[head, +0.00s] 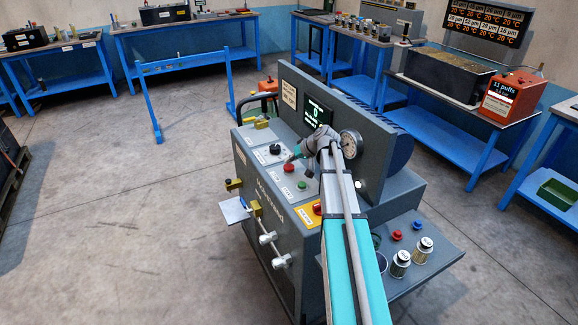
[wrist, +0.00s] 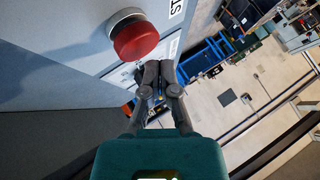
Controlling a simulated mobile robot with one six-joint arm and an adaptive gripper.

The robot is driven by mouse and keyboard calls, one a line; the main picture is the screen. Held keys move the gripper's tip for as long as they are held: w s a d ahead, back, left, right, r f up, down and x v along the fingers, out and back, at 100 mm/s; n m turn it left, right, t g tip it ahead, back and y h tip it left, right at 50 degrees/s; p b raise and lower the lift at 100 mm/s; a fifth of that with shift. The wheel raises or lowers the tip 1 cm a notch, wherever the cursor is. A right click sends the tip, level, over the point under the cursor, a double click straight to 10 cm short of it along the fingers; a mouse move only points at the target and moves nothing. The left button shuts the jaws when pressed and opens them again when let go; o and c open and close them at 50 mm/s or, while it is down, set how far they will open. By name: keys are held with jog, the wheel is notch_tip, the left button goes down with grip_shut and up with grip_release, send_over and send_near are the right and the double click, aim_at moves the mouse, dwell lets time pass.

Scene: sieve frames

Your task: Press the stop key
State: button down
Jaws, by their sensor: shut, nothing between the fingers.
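The stop key is a red round push button (head: 289,167) on the light panel of the grey machine. In the wrist view the red button (wrist: 136,41) stands out from the panel on a pale collar, beside a label partly cut off that starts with "ST". My gripper (head: 291,158) is over the panel close to the red button. In the wrist view my gripper's fingertips (wrist: 158,68) are together and empty, just below and right of the button in the picture. I see no contact with it. A green button (head: 302,185) sits nearer on the same panel.
The grey machine (head: 276,219) also bears a black knob (head: 275,149), a gauge (head: 350,143), a lit display (head: 317,115) and a red knob on a yellow plate (head: 317,208). Its upright back panel stands close to my arm.

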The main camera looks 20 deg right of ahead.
aim_at(290, 167)
jog(key=shift+r, duration=0.1)
notch_tip(290, 167, up, 5)
jog(key=p, duration=0.5)
dwell(0.3)
dwell(0.8)
jog(key=s+a+f+g+h, duration=0.2)
jog(key=s+a+g, duration=0.1)
jog(key=s+a, duration=0.8)
jog(key=s+a+f+n+g+h+p, duration=0.1)
jog(key=s+a+f+g+h, duration=0.1)
jog(key=s+a, duration=1)
jog(key=shift+s+f+g+h, duration=0.2)
jog(key=shift+s+g+h, duration=0.6)
jog(key=shift+s+g, duration=0.4)
